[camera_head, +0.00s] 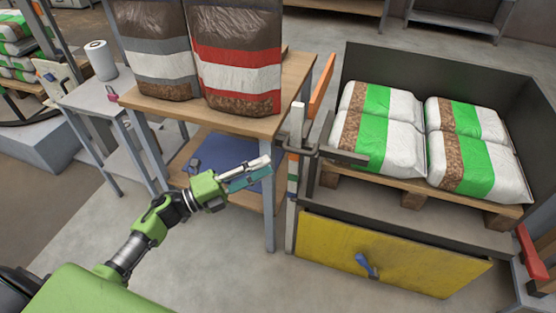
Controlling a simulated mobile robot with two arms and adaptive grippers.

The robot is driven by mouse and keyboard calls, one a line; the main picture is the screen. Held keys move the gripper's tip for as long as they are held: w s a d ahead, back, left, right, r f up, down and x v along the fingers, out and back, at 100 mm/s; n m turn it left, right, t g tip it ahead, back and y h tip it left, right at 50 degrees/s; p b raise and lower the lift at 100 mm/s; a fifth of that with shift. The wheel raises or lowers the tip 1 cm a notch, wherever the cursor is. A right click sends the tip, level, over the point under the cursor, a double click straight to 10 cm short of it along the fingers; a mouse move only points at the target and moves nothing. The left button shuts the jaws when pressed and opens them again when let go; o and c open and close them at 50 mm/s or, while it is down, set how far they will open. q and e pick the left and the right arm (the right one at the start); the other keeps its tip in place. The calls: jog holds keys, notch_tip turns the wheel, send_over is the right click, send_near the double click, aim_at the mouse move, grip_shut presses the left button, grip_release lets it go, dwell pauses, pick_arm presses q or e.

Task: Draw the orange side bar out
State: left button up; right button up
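An orange bar (321,85) stands slanted at the left rear side of the dark-walled bay, beside the wooden table. A pale upright post with orange bands (294,190) stands at the bay's front left corner, with a dark bracket (310,150) across it. My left gripper (266,166) points right, a short way left of this post and apart from it. Its two fingers lie close together in this view, so I cannot tell whether they are open or shut. No held thing shows. My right gripper is out of view.
White, green and brown sacks (385,130) lie on a pallet (410,197) in the bay. A yellow panel (390,252) with a blue handle (366,265) is below. Two large bags (235,60) stand on the wooden table (290,85). Open floor lies at front centre.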

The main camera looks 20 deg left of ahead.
pick_arm(q)
jog(key=shift+s+a+f, duration=0.1)
jog(key=shift+s+a, duration=0.35)
jog(key=shift+a, duration=0.05)
jog(key=shift+d, duration=0.15)
jog(key=c, duration=0.6)
jog(key=d+n+t+y, duration=0.1)
jog(key=d, duration=0.1)
jog(key=d+n+t, duration=0.1)
jog(key=d, duration=0.2)
jog(key=d+n+t+y, duration=0.1)
jog(key=d, duration=0.2)
jog(key=shift+s+f+y, duration=0.3)
jog(key=shift+s+f, duration=0.05)
grip_shut()
jog(key=s+d+r+n+t+y, duration=0.2)
jog(key=d+r+n+y, duration=0.1)
jog(key=d+n+y, duration=0.35)
jog(key=w+b, duration=0.2)
jog(key=w, duration=0.7)
jog(key=shift+a+f+g, duration=0.15)
jog(key=shift+a+g, duration=0.05)
jog(key=shift+g, duration=0.1)
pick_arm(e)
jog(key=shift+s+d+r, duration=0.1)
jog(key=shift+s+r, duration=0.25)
